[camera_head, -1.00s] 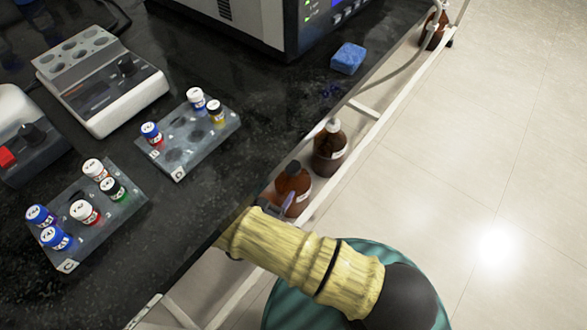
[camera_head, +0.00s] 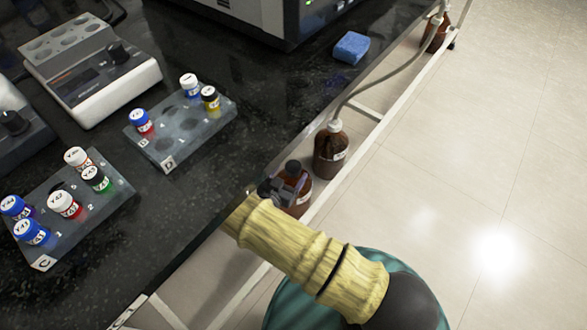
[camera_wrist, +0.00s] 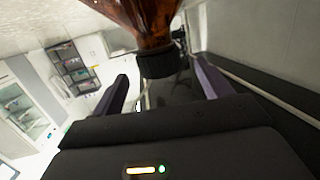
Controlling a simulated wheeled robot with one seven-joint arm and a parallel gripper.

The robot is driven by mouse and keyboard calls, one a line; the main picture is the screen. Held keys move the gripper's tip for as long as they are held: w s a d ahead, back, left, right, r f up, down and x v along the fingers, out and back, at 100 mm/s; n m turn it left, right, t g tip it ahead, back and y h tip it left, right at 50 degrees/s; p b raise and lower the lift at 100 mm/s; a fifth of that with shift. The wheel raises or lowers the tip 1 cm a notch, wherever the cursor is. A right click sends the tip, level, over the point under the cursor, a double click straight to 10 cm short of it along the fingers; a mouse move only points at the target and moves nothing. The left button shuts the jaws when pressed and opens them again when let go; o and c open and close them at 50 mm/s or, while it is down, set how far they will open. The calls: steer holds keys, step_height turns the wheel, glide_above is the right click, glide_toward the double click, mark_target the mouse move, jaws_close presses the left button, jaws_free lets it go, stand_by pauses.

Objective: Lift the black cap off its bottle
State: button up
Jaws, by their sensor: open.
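The brown bottle (camera_head: 297,197) stands low beside the bench edge, its black cap (camera_head: 293,167) on its neck. My gripper (camera_head: 282,186) is at the bottle's near left side, just below the cap in the picture, with its jaws apart and nothing held. In the wrist view the bottle (camera_wrist: 140,18) appears upside down at the top. Its ribbed black cap (camera_wrist: 156,64) shows between my two open fingers (camera_wrist: 161,70), with a gap to each side. I cannot tell exactly how far the fingers are from the cap in depth.
A brown bottle with a white cap and hose (camera_head: 330,152) stands just behind, beside the white frame rail (camera_head: 366,112). The dark bench (camera_head: 190,190) carries racks of small vials (camera_head: 165,150) and a blue sponge (camera_head: 351,47). Open floor (camera_head: 480,160) lies to the right.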

mark_target(289, 173)
steer(key=b+x, duration=0.1)
steer(key=x, duration=0.2)
steer(key=shift+w+f+b, duration=0.15)
steer(key=shift+f+b, duration=0.15)
steer(key=shift+b, duration=0.05)
steer(key=shift+w+r, duration=0.1)
steer(key=shift+w, duration=0.05)
steer(key=c, duration=1.1)
